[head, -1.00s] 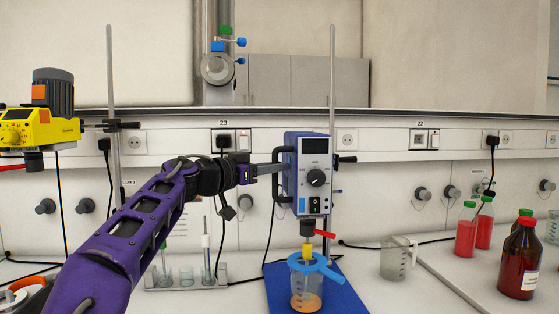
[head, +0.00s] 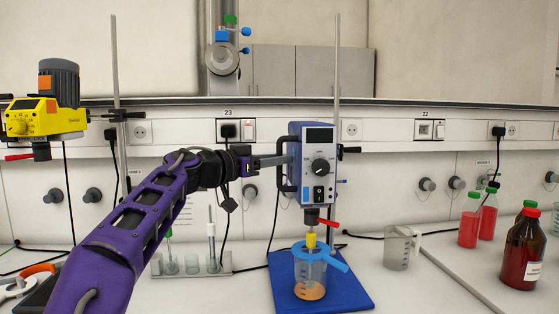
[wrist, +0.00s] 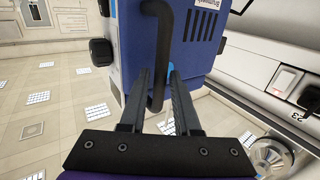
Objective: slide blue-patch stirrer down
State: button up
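The blue-and-grey overhead stirrer (head: 311,150) is clamped on an upright rod (head: 337,75). It has a dark display, a knob, and a small blue patch low on its front. Its shaft with a yellow part (head: 311,239) reaches down into a beaker (head: 311,279) with orange contents. My gripper (head: 285,160) is at the stirrer's left side. In the wrist view, my gripper (wrist: 160,85) has its fingers on either side of the black handle (wrist: 157,50), with a gap visible at the right finger. The fingertips' contact with the handle is unclear.
A yellow stirrer (head: 40,118) hangs at left.

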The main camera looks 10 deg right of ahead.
jog(key=v, duration=1.6)
jog(key=shift+s+a, duration=0.2)
jog(key=shift+a, duration=0.1)
